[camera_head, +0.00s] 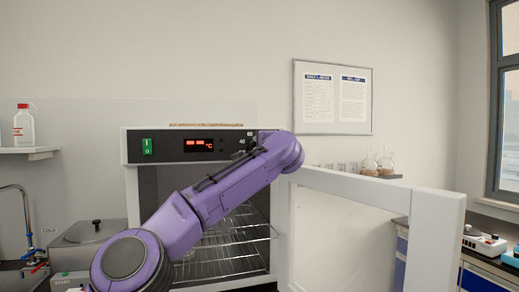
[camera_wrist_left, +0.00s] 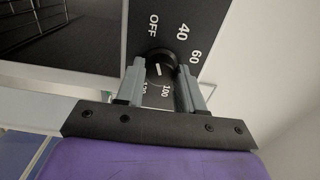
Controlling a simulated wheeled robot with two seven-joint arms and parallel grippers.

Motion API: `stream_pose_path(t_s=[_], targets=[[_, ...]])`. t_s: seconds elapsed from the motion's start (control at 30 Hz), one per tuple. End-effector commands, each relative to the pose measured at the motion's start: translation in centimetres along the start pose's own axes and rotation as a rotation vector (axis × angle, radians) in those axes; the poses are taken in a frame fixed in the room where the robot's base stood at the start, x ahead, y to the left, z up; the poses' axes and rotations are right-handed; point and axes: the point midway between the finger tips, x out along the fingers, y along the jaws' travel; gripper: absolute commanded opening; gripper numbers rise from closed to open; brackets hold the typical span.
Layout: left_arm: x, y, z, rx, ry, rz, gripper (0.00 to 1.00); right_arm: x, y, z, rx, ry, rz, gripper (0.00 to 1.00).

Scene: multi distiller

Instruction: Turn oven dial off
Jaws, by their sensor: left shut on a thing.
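The oven dial (camera_wrist_left: 158,55) is a round black knob with a short white mark, set in a black panel marked OFF, 40, 60, 100 and 120. The mark shows on the knob's lower part in the left wrist view, on the side of the 100 and 120 numbers. My left gripper (camera_wrist_left: 160,70) is shut on the dial, with one grey finger on each side. In the head view my purple left arm covers the dial and most of the gripper. The oven's black control panel (camera_head: 168,146) carries a lit red display (camera_head: 199,145) and a green switch (camera_head: 149,146). My right gripper is not in view.
The oven door (camera_head: 375,197) stands open to the right, and wire racks (camera_head: 235,240) show inside. A shelf with glass flasks (camera_head: 377,164) is behind the door. A lidded metal bath (camera_head: 95,240) and a tap (camera_head: 25,210) are at the left.

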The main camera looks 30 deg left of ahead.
Motion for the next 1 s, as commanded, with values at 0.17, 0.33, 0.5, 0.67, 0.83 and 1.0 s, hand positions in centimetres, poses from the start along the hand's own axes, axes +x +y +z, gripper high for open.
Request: stream_pose_path(t_s=[0.17,0.33,0.5,0.67,0.83,1.0], targets=[[0.1,-0.2,0.2,-0.002,-0.002,-0.002,0.54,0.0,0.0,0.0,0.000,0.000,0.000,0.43],[0.1,-0.1,0.1,-0.001,-0.002,-0.002,0.61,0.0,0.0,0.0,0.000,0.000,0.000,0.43],[-0.2,0.0,0.1,0.000,0.000,-0.002,0.61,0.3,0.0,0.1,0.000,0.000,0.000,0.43],[-3.0,0.5,0.1,-0.002,0.002,-0.005,0.61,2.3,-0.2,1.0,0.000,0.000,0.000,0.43],[-7.1,0.5,0.1,-0.002,0.001,-0.005,0.61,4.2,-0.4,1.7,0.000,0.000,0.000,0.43],[-9.8,0.2,0.2,-0.002,-0.002,-0.002,0.61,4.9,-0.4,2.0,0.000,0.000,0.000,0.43]])
